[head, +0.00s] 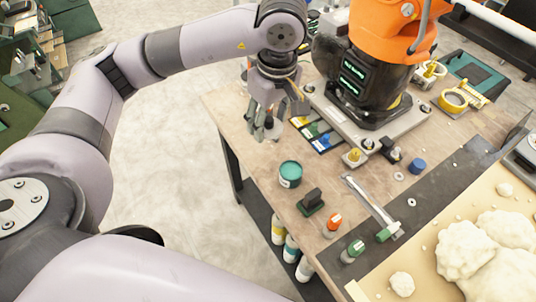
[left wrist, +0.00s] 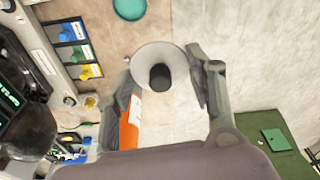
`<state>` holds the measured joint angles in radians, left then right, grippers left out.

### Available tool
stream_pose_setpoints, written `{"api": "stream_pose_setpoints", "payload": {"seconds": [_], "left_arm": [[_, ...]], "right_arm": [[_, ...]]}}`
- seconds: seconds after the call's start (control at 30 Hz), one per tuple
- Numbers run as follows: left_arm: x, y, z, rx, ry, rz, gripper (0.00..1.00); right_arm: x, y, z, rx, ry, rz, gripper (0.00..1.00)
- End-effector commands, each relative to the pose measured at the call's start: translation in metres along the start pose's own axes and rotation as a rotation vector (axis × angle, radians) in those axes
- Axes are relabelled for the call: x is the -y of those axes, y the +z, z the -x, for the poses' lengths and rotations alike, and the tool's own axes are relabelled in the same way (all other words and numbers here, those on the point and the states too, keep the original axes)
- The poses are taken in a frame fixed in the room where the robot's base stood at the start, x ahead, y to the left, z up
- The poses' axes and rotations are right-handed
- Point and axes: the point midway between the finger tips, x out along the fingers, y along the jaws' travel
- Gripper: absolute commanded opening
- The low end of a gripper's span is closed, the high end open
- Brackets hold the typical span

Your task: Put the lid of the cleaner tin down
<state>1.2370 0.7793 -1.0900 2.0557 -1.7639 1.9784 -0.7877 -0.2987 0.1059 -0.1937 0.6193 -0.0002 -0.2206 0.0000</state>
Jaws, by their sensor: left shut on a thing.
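My left gripper (head: 267,128) hangs over the far-left edge of the workbench, fingers pointing down. In the left wrist view the gripper (left wrist: 165,85) is shut on a pale grey round lid (left wrist: 142,62) with a dark round middle, held between the two fingers. The lid is mostly hidden by the fingers in the head view. The cleaner tin (head: 290,174), with a teal top, stands upright on the bench, nearer the camera than the gripper and apart from it. It also shows at the top of the left wrist view (left wrist: 130,8). My right gripper is not in view.
A labelled tray (head: 325,144) with blue, green and yellow pieces lies right of the gripper, beside the orange-and-black machine (head: 370,70). Bare wood surrounds the tin.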

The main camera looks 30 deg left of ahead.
Motion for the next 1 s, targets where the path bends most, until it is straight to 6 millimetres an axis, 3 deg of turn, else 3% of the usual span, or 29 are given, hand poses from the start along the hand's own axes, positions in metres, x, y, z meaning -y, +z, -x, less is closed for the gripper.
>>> {"api": "stream_pose_setpoints", "payload": {"seconds": [0.3,0.7,1.0], "left_arm": [[-0.011,-0.015,-0.003,0.0,-0.107,0.871,0.33],[-0.025,-0.035,-0.004,0.003,-0.243,1.996,0.33],[-0.033,-0.05,-0.004,0.003,-0.343,2.816,0.33]], "right_arm": [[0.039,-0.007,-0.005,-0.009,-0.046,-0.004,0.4],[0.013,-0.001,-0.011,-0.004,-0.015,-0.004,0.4],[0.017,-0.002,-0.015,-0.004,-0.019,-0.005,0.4]]}}
